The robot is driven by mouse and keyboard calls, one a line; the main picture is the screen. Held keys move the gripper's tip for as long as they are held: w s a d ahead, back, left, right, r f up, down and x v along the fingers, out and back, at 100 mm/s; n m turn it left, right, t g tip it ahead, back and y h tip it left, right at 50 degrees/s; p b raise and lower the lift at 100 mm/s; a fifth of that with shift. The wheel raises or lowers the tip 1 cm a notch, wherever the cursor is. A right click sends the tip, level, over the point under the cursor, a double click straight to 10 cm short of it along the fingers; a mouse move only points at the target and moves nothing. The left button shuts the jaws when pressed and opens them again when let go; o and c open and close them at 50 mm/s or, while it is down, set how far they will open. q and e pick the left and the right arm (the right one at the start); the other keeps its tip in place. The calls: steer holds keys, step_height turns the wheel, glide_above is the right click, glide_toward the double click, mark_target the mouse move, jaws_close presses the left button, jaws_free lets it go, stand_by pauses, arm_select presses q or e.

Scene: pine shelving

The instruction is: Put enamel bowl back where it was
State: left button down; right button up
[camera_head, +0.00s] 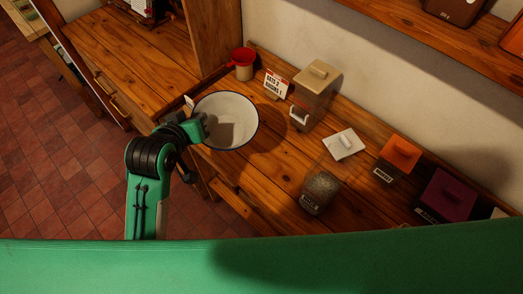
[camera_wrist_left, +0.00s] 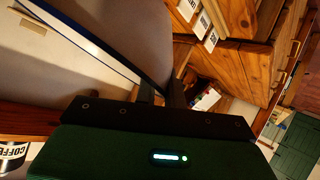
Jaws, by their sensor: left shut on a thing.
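The enamel bowl (camera_head: 230,112) is white with a thin dark rim. In the head view it is over the left part of the wooden counter, open side facing up toward the camera. A shadow falls on the counter to its right, and it looks held above the wood. My left gripper (camera_head: 203,124) is shut on the bowl's left rim. In the left wrist view the bowl (camera_wrist_left: 125,30) fills the upper left, its dark rim running down to my left gripper's fingers (camera_wrist_left: 163,93). My right gripper is not in view.
Bare counter lies between.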

mark_target(243, 99)
arm_select(q)
steer(key=w+d+m+h, duration=0.1)
steer(key=d, duration=0.1)
steer(key=w+d+r+m+g+h, duration=0.1)
steer(key=d, duration=0.1)
steer(key=w+d+r+m+g+h+b, duration=0.1)
steer(key=d, duration=0.2)
steer(key=shift+w+r, duration=0.15)
steer(key=shift+w, duration=0.05)
steer(key=d+m+g, duration=0.1)
steer(key=w+d+r+m+g+h+b, duration=0.1)
steer(key=w+d+r+m+g+h, duration=0.1)
steer(key=shift+w+d, duration=0.1)
steer(key=shift+d, duration=0.25)
steer(key=shift+w+d+r+m+g+h+b, duration=0.15)
steer(key=shift+d+r+m+g+h+b, duration=0.2)
steer(key=shift+r+m+g+h, duration=0.15)
steer(key=shift+r, duration=0.15)
steer(key=shift+g, duration=0.3)
step_height(243, 99, down, 20)
steer(key=p, duration=0.3)
steer(key=shift+r+p, duration=0.1)
steer(key=shift+p, duration=0.25)
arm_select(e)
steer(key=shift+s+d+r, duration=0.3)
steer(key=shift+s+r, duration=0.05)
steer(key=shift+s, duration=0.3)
